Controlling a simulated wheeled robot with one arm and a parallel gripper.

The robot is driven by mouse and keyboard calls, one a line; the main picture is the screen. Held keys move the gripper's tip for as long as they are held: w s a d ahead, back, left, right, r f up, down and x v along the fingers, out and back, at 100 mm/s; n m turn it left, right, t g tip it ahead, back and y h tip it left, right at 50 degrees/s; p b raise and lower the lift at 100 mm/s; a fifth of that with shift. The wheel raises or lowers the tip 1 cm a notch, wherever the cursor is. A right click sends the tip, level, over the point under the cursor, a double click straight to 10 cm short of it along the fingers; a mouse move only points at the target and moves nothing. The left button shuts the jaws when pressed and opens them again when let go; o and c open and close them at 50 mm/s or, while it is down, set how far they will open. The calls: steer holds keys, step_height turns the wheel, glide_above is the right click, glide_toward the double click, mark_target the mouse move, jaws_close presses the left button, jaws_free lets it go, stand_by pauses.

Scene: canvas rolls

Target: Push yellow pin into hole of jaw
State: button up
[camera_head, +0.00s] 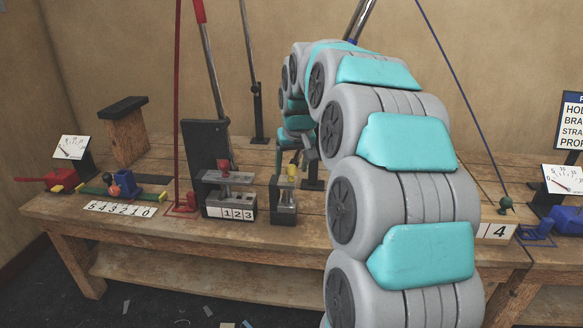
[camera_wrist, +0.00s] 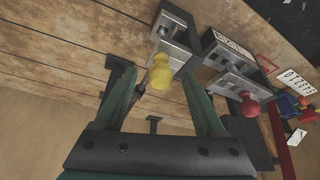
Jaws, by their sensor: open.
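The yellow pin (camera_head: 291,170) stands with its knob up at the grey metal jaw (camera_head: 284,207) on the bench. In the wrist view, the yellow pin (camera_wrist: 160,73) shows between the two fingers, at the near end of the jaw (camera_wrist: 176,27). My gripper (camera_wrist: 155,73) is open, with a visible gap between the pin and each finger. In the head view, my gripper (camera_head: 304,154) is close above and beside the pin, partly hidden by my arm. The hole of the jaw cannot be made out.
A similar device with a red knob (camera_head: 223,166) and number plate (camera_head: 236,213) stands left of the jaw. A dark upright panel (camera_head: 206,150) and slanted rods stand behind it. A red frame (camera_head: 181,208) is further left. Bare bench (camera_head: 300,225) shows in front.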

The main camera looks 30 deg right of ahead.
steer(key=v, duration=0.7)
stand_by(0.4)
